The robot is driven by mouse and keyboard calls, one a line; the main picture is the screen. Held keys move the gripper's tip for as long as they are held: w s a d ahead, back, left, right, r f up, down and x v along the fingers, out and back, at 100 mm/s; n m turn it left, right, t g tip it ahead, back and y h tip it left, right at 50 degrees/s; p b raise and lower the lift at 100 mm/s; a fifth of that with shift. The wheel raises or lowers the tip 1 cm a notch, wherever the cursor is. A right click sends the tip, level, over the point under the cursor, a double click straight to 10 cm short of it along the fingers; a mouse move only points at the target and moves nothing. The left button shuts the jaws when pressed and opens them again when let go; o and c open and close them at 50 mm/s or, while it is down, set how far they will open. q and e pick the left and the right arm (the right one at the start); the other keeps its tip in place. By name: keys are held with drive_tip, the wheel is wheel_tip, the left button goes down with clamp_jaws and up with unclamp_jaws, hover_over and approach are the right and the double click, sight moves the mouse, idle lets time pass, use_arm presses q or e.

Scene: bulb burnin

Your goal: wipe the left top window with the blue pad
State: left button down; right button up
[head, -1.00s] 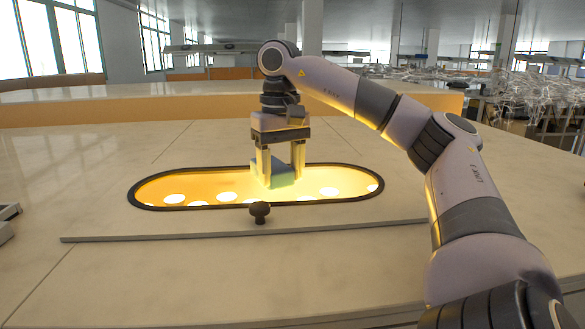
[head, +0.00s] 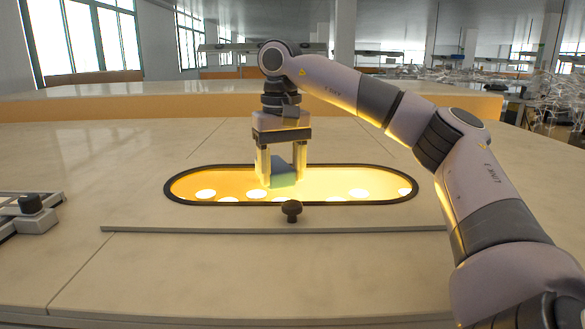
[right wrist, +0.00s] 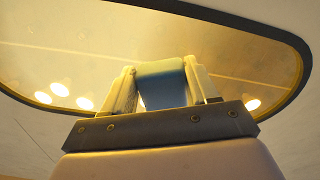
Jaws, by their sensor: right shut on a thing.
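The blue pad (head: 282,179) is between the fingers of my right gripper (head: 281,168), which is shut on it. In the right wrist view the pad (right wrist: 162,84) shows blue between the two pale fingers. The pad is at the glowing oval window (head: 322,202) in the pale top, slightly left of the window's middle. The window has a black rim and several bright lamps below it. I cannot tell whether the pad touches the glass. My left gripper is not in view.
A dark knob (head: 291,209) stands at the window's front rim. A long thin strip (head: 200,229) lies across the top in front of it. A grey fitting with a black knob (head: 31,204) is at the left edge. The top left of the window is clear.

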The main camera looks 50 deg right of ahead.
drive_tip(key=shift+w+a+f, duration=0.1)
drive_tip(key=shift+w+a, duration=0.85)
drive_tip(key=shift+w, duration=0.15)
drive_tip(key=shift+w+a, duration=0.9)
drive_tip(key=shift+w, duration=0.2)
drive_tip(key=shift+r, duration=3)
wheel_tip(320, 180, up, 3)
drive_tip(key=shift+d, duration=0.15)
